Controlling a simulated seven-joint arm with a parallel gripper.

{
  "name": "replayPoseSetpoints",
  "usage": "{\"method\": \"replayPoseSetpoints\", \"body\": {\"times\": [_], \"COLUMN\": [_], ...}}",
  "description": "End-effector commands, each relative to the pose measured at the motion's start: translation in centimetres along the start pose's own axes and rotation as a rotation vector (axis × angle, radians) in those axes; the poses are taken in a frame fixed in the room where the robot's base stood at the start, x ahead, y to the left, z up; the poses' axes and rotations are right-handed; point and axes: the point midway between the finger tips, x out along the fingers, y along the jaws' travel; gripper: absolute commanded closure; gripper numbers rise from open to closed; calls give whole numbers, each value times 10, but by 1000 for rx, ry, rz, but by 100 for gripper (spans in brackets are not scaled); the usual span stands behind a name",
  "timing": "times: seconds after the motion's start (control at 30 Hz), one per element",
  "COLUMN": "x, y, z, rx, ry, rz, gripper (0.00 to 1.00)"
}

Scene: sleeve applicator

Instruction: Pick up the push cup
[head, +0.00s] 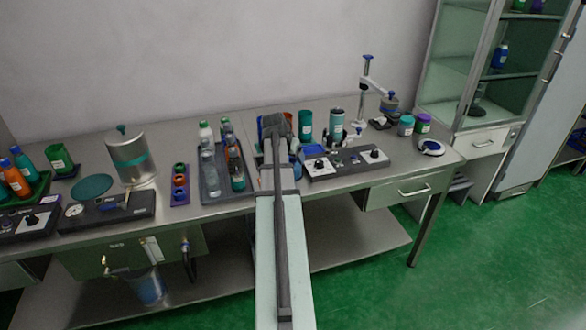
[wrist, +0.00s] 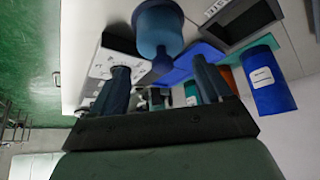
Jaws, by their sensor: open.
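A blue-grey cup-shaped piece with a narrower knob, which looks like the push cup (wrist: 157,28), is at the top middle of the wrist view. My gripper (wrist: 163,72) is open, with one dark finger on each side below it. The knob shows between the fingertips, and I see no clear contact. In the head view my arm reaches over the bench and hides most of the area around the gripper, so I cannot make out the push cup there.
In the head view a grey tray (head: 210,182) with bottles lies left of my arm.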

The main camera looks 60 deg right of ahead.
Motion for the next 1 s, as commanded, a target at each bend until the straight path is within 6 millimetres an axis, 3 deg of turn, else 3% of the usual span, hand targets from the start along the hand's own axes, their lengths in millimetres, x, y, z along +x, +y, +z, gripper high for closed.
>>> {"method": "replayPoseSetpoints", "body": {"times": [0.27, 0.6, 0.87, 1.0], "x": [13, 51, 53, 53], "y": [-1, -3, -3, -3], "z": [1, 2, 2, 2], "rx": [0, 0, 0, 0], "ry": [-1, 0, 0, 0], "rz": [1, -1, -2, -2], "gripper": [22, 22, 22, 34]}}
